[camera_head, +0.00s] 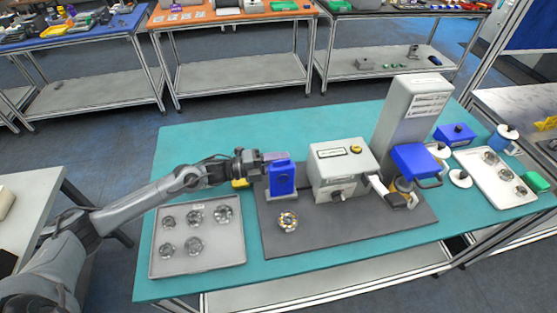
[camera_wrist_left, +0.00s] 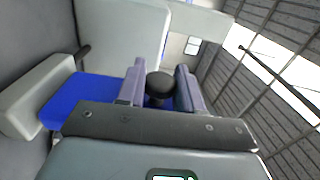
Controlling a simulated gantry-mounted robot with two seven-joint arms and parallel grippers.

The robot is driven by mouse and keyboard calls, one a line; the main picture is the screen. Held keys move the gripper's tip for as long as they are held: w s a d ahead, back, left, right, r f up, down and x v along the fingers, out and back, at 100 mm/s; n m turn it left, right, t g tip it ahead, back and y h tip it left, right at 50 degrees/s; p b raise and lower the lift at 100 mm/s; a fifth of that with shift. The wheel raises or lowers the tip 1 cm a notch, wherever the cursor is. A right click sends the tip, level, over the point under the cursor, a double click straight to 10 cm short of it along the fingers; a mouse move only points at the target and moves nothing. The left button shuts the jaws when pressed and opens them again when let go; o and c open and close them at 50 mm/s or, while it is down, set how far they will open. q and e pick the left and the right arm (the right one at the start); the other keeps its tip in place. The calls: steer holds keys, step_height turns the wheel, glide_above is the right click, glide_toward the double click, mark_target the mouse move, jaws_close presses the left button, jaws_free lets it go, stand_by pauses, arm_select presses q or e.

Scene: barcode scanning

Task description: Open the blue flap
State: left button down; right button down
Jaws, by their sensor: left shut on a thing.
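My left gripper (camera_head: 272,157) reaches in from the left at the top of an upright blue part (camera_head: 282,180) beside the grey box machine. In the left wrist view its two fingers (camera_wrist_left: 160,88) are shut on a round black knob (camera_wrist_left: 159,84), with blue showing just behind it. A second blue part, a slanted blue panel (camera_head: 416,162), sits low on the front of the tall grey machine (camera_head: 411,105). I cannot tell for certain which blue part is the flap. A blue surface also shows left of the fingers in the left wrist view (camera_wrist_left: 80,92). My right gripper is out of view.
The grey box machine (camera_head: 338,165) stands on a dark mat (camera_head: 345,230) on the teal table (camera_head: 190,140). A tray (camera_head: 180,258) with several metal rings lies at the left, another tray (camera_head: 480,180) at the right. A loose ring (camera_head: 288,221) lies on the mat.

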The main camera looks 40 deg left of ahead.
arm_select(q)
steer(key=c, duration=0.8)
jaws_free()
steer(key=shift+a, duration=0.1)
steer(key=shift+p+v, duration=0.45)
steer(key=shift+v, duration=4.95)
